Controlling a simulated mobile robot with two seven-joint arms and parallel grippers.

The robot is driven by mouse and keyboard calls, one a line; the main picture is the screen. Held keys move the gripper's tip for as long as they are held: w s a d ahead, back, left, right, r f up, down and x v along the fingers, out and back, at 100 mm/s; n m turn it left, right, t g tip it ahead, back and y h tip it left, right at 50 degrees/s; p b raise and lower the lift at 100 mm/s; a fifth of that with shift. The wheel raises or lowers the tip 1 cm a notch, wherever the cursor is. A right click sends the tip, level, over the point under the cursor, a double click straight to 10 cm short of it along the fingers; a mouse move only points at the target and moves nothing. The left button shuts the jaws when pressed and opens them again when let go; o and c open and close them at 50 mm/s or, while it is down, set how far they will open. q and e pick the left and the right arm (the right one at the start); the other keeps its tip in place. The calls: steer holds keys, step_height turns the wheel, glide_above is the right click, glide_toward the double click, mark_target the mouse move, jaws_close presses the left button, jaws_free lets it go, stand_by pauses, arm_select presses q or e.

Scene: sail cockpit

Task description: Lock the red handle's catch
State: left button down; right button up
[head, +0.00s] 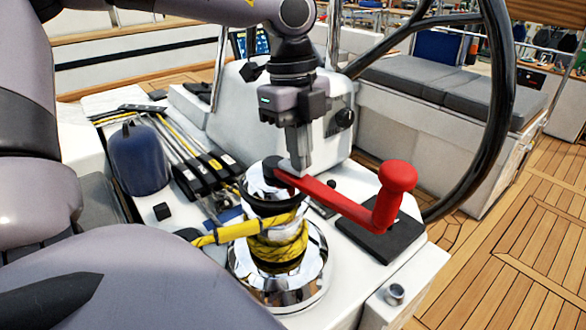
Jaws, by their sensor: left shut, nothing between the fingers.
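The red handle (335,199) lies across the top of the chrome winch (279,276). Its arm reaches right and ends in an upright red grip (393,194). The handle's inner end, over the winch's centre, is dark. My left gripper (294,172) points down from above and is shut, with nothing held. Its fingertips are at the handle's inner end, over the winch top; I cannot tell whether they touch it. The catch itself is too small or hidden behind the fingertips to make out. My right gripper is not in view.
Yellow rope (278,243) wraps the winch drum and runs off left. Black rope clutches (207,172) and a dark blue cover (138,160) stand left. A black steering wheel (497,100) rises at right. Teak deck (520,260) lies open at lower right.

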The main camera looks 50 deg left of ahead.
arm_select(q)
steer(key=shift+f, duration=0.25)
steer(key=shift+r, duration=0.15)
steer(key=shift+r+p, duration=2.2)
steer(key=shift+r, duration=1.25)
steer(key=shift+f, duration=0.1)
